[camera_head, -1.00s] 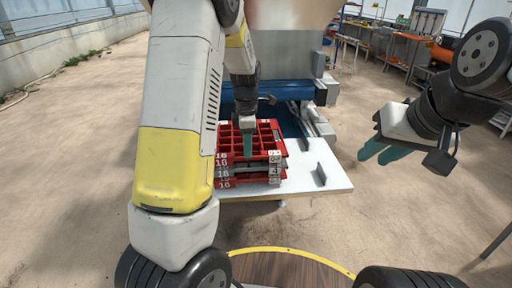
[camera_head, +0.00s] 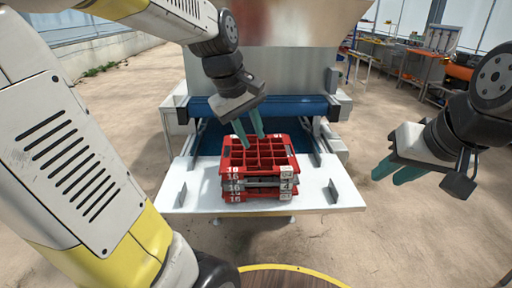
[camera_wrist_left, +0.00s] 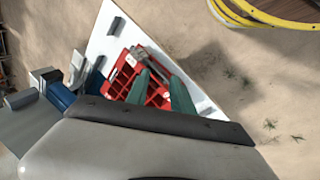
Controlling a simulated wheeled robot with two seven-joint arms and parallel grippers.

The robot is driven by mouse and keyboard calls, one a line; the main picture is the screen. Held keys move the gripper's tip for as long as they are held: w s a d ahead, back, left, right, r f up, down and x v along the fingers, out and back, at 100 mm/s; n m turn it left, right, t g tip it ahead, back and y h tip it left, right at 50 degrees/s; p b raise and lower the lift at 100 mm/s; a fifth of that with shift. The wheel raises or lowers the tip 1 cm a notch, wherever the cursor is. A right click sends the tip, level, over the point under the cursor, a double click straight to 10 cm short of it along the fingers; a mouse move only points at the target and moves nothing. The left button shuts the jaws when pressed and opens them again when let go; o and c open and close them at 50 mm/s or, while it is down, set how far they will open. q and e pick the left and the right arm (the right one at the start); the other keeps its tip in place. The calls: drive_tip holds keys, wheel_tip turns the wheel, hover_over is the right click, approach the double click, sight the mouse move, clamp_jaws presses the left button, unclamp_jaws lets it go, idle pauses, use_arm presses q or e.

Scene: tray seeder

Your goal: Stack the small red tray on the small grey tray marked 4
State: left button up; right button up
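A stack of small trays stands on the white table, with a red tray (camera_head: 262,150) on top, its compartments open upward. A grey layer (camera_head: 258,182) shows beneath it, with more red (camera_head: 258,195) at the bottom. White numbers at the front left read like 16; the small tags at the right corner are hard to read. My left gripper (camera_head: 252,140) is just above the top tray's back left part, fingers apart and nothing between them. The left wrist view shows both green fingers (camera_wrist_left: 160,95) apart over the red tray. My right gripper (camera_head: 396,172) is open and empty, right of the table.
The white table (camera_head: 330,190) has upright metal brackets left and right of the stack (camera_head: 182,192). Behind it are a blue belt (camera_head: 205,150) and a metal machine housing (camera_head: 285,60).

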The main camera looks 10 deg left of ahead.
use_arm(q)
drive_tip(key=s+d+m+t, duration=0.1)
drive_tip(key=s+m+t, duration=0.1)
drive_tip(key=s+m, duration=0.7)
drive_tip(key=shift+s+r+t, duration=0.3)
drive_tip(key=shift+s+r, duration=0.05)
drive_tip(key=shift+s, duration=0.25)
